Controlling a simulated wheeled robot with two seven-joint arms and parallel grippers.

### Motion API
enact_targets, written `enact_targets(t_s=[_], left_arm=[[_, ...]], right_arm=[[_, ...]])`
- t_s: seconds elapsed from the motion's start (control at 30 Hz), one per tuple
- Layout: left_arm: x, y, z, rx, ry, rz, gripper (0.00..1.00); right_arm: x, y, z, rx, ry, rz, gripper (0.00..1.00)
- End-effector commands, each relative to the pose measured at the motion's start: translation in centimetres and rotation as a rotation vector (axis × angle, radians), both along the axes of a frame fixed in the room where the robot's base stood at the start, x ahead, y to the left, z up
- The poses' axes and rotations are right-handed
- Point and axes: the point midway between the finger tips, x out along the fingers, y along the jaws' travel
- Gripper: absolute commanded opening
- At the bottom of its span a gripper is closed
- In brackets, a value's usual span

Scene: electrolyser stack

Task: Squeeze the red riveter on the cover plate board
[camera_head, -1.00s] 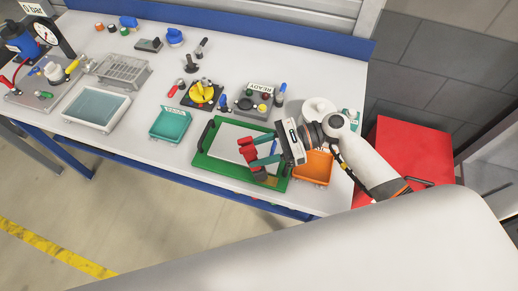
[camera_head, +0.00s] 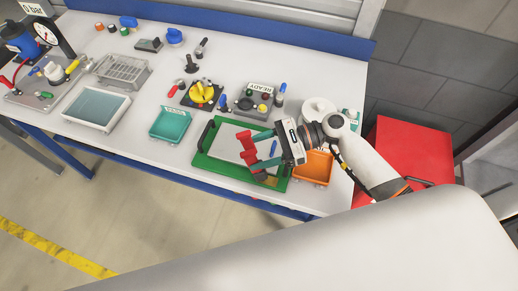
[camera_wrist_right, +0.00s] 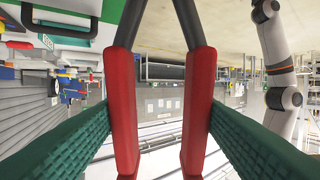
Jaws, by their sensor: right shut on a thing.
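The red riveter (camera_head: 246,143) is over the green-framed cover plate board (camera_head: 206,164) with its white middle. My right gripper (camera_head: 260,163) reaches in from the right and is shut on the riveter. In the right wrist view, the riveter's two red handles (camera_wrist_right: 122,115) stand between the green finger pads of my right gripper (camera_wrist_right: 158,130), with a gap between the handles. The riveter's dark arms run up out of that view, so its nose is hidden there. I cannot tell whether the nose touches the board. My left gripper is not in view.
An orange tray (camera_head: 312,169) sits just right of the board, partly behind my wrist. A teal tray (camera_head: 170,125) is to its left. A yellow knob on a black base (camera_head: 202,93) and a READY box (camera_head: 262,98) stand behind. The table's front edge is close below.

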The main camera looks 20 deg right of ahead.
Motion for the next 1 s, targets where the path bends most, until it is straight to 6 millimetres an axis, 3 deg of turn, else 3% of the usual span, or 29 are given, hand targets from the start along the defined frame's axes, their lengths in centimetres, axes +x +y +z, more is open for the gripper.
enact_targets(t_s=[0.4, 0.8, 1.0], left_arm=[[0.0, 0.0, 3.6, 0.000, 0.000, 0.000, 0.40], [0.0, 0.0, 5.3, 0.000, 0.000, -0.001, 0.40], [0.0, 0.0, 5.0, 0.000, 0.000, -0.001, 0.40]], right_arm=[[0.0, 0.0, 3.5, 0.002, -0.001, 0.000, 0.45], [0.0, 0.0, 6.5, 0.002, -0.002, -0.001, 0.45], [0.1, 0.0, 7.8, 0.001, -0.004, 0.000, 0.45]])
